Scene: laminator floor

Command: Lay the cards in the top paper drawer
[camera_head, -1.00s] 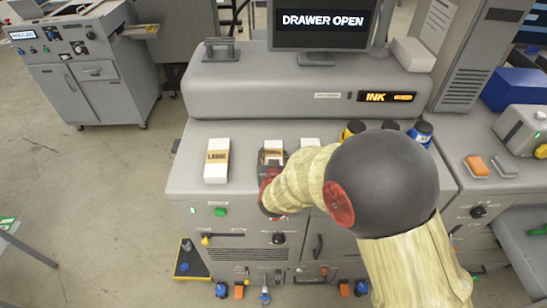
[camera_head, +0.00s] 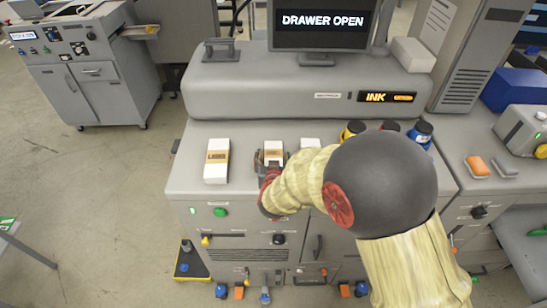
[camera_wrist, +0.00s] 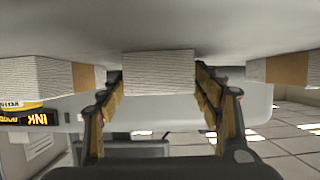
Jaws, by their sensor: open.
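Three white stacks stand in a row on the grey machine top (camera_head: 250,185): a left one (camera_head: 216,161) with a brown band, a middle one (camera_head: 273,149) with a brown band, and a right one (camera_head: 310,142) partly behind my arm. The band print is too small to read surely, so I cannot tell which stack is the cards. My gripper (camera_head: 271,160) is open at the middle stack. In the wrist view my gripper's fingers (camera_wrist: 160,100) stand either side of that stack (camera_wrist: 160,74), with gaps visible. No open paper drawer is clearly visible; my arm covers part of the machine front.
A screen (camera_head: 323,22) reads "DRAWER OPEN". Ink bottles (camera_head: 420,132) stand right of the stacks, partly behind my arm. A raised grey housing (camera_head: 260,88) lies behind them. Buttons, knobs and handles line the machine front. Floor at left is open.

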